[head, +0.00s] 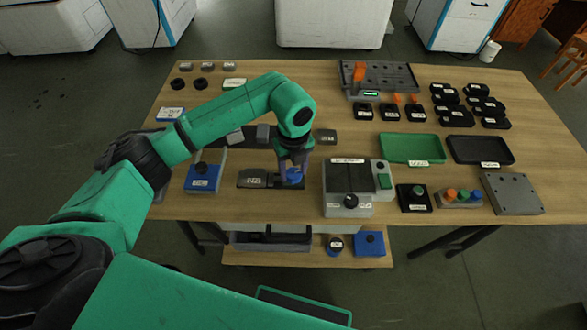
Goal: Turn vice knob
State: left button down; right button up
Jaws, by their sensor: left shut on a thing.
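The vice knob (294,176) is blue and sits at the right end of a dark low vice (254,180) with a pale label, near the table's front edge. My left gripper (291,172) reaches down from above and is shut on the blue knob. Its fingers and wrist partly hide the knob and the part of the vice behind it. My right gripper does not show.
A grey machine block (347,211) with a black top stands just right of the vice. A blue-fronted box (203,178) stands to its left. Green (409,149) and black trays (480,150) lie farther right on the wooden table (240,207). A shelf is below.

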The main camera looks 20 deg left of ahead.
aim_at(293, 173)
pick_arm(q)
jog(key=n, duration=0.5)
jog(key=shift+w+r+n, duration=0.15)
jog(key=shift+r+n, duration=0.05)
jog(key=shift+n, duration=0.1)
jog(key=n+p, duration=0.1)
jog(key=n, duration=0.4)
jog(key=shift+n, duration=0.4)
jog(key=shift+c, duration=1.3)
grip_release()
jog(key=shift+f, duration=0.1)
notch_tip(293, 173, up, 15)
jog(key=b, duration=0.1)
jog(key=shift+f, duration=0.2)
